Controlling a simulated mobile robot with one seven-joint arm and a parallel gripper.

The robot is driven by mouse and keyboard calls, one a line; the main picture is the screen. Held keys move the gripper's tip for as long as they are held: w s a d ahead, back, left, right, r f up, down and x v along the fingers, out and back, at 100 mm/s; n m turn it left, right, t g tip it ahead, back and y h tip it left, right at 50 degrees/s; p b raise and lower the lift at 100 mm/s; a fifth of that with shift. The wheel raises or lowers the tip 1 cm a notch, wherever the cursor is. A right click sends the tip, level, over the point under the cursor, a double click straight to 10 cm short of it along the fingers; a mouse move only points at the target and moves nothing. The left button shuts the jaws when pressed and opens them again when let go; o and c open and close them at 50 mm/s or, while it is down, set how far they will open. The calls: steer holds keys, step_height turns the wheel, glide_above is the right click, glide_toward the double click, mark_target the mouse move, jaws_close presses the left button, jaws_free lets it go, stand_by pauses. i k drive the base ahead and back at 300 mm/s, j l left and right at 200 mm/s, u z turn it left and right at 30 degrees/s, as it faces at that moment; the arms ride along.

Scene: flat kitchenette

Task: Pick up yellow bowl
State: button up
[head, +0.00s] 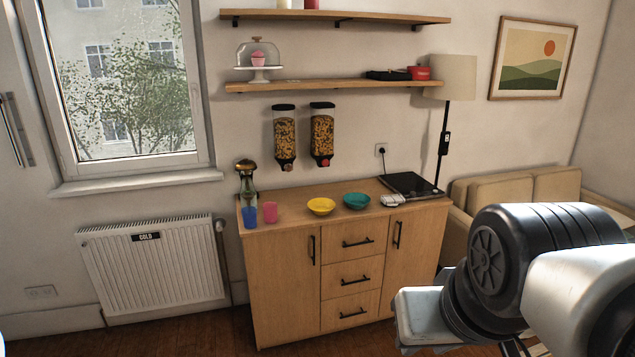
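The yellow bowl (321,206) stands upright on the wooden cabinet top, near its front edge and left of the middle. It looks shallow and wide, and nothing visible is in it. A teal bowl (356,201) stands just to its right, a small gap apart. My arm fills the lower right of the head view, well in front of and to the right of the cabinet. The fingertips of my gripper do not show clearly, so I cannot see whether it is open or holds anything.
On the cabinet (280,228) stand a blue cup (250,217), a pink cup (270,212), a glass bottle (247,186) and a dark hob (410,186). Two cereal dispensers (322,134) hang above the bowls. A radiator (155,265) is left, a sofa (530,188) right.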

mark_target(320, 208)
steer(key=i, duration=1.6)
steer(key=i+u, duration=0.15)
steer(key=i, duration=0.3)
steer(key=i+l+u, duration=0.1)
steer(key=i, duration=0.4)
steer(key=i+l+u, duration=0.15)
steer(key=i, duration=0.3)
steer(key=u, duration=0.15)
